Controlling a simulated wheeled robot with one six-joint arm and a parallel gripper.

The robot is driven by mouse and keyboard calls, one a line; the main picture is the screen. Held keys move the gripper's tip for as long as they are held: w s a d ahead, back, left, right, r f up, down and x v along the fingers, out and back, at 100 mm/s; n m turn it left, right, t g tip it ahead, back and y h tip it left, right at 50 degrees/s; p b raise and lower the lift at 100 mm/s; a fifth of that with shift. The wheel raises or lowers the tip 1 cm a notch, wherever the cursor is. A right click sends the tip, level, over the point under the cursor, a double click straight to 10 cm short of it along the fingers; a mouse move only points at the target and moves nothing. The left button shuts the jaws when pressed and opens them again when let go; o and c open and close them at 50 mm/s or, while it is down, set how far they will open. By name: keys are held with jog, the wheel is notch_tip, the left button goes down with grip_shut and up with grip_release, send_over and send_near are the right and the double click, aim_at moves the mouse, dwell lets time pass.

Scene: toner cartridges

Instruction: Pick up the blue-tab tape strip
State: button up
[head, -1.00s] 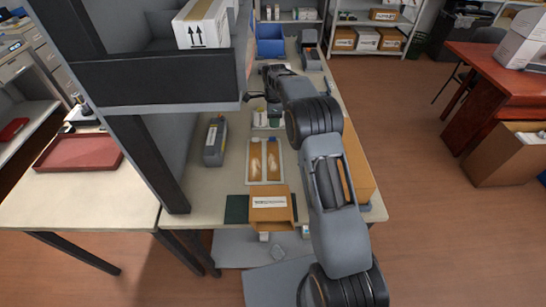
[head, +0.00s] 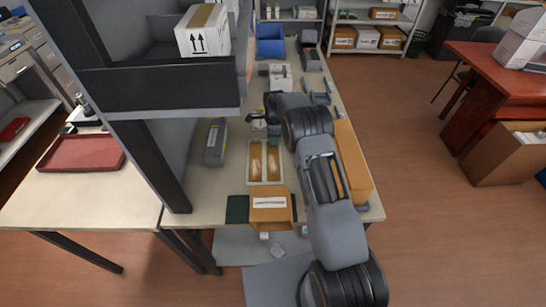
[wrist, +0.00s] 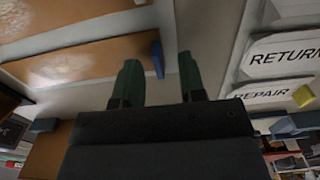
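Two flat brown strips lie side by side in a shallow white tray (head: 265,182) on the workbench. The blue-tab tape strip (wrist: 80,62) is the lower one in the wrist view, with its blue tab (wrist: 157,60) at its right end. In the head view I take it to be the right-hand strip (head: 273,162); its tab end is not clear there. My gripper (wrist: 160,76) is open, its two green-tipped fingers apart with nothing between them. My wrist hides part of the bench beyond the tray.
White RETURN (wrist: 285,57) and REPAIR (wrist: 275,94) labels stand beside the fingers, near a yellow tab (wrist: 302,97). A brown box (head: 270,215) sits in front of the tray, a grey cartridge (head: 215,142) to its left. A long brown box (head: 352,165) lies right of my arm.

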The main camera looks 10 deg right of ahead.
jog(key=shift+c, duration=0.4)
grip_shut()
jog(key=shift+r, duration=0.15)
